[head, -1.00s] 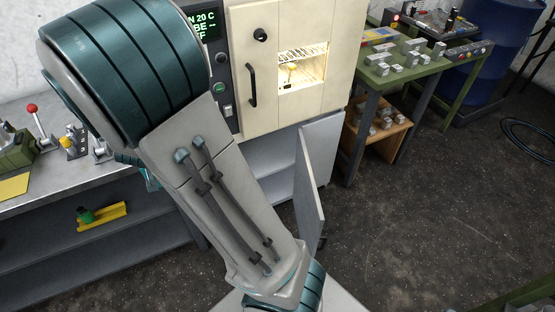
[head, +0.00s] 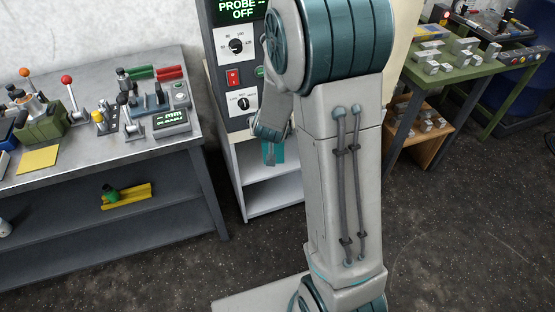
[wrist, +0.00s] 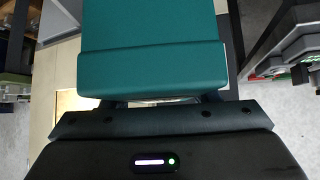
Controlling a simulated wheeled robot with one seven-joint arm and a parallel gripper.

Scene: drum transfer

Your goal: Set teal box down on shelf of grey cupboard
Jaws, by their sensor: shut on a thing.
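The teal box (wrist: 152,62) fills the upper middle of the wrist view, held in front of my gripper's dark palm. My gripper (head: 268,152) is shut on the box, and a small part of the teal box (head: 279,154) shows beside it in the head view. The grey cupboard (head: 238,185) stands open below the control panel. Its shelf (head: 270,188) shows lower than the box, and its right part is hidden behind my arm. The box appears in front of the cupboard opening; I cannot tell how close it is.
A workbench (head: 185,133) with tools stands left of the cupboard, with a yellow and green tool (head: 126,196) on its lower shelf. A green table (head: 440,75) with metal blocks stands at the right. The cupboard door is not visible now. Dark floor lies in front.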

